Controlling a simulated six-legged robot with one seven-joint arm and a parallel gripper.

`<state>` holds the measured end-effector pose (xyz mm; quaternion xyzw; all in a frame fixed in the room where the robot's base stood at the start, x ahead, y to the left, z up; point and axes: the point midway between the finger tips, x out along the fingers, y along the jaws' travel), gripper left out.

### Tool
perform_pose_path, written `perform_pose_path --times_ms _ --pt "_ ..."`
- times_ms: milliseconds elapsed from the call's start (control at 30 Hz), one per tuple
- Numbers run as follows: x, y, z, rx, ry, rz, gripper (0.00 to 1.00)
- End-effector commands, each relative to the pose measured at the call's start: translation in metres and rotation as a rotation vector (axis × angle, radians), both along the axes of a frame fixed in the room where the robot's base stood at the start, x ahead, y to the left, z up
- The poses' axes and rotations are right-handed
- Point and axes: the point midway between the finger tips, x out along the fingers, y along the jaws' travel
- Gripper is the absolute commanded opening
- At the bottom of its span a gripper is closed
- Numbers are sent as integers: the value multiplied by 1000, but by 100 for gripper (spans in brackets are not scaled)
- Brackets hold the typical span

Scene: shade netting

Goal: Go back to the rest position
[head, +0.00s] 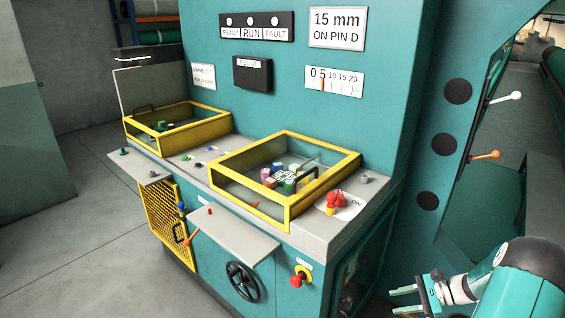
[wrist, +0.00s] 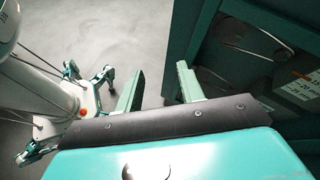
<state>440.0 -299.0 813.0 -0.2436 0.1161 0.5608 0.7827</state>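My gripper (head: 404,298) is at the lower right of the head view, beside the right end of the teal machine (head: 290,110) and apart from it. In the wrist view, my gripper (wrist: 160,88) has its two pale green fingers spread apart. Nothing is between them; bare grey floor shows in the gap. My teal and dark arm runs off the lower right corner of the head view.
Two yellow-framed guards (head: 292,215) stand on the machine's grey bench. A black handwheel (head: 243,281) and a red knob (head: 297,281) stick out in front. An open dark bay (wrist: 250,60) lies right of the fingers. Floor (head: 75,240) at left is clear.

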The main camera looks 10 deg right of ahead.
Motion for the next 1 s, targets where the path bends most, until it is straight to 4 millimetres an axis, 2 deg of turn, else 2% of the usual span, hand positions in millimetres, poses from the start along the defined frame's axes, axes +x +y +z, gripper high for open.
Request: perform_pose_path --times_ms 33,100,267,467,700,1000 --pt "6 14 20 -58 -8 57 38" --pt "9 31 42 -132 -18 130 38" --pt "13 73 89 -300 -54 291 38" --pt "5 125 143 -509 -122 483 38" --pt "-19 183 199 -751 -238 697 38" --pt "-65 242 252 -1044 -433 932 38"
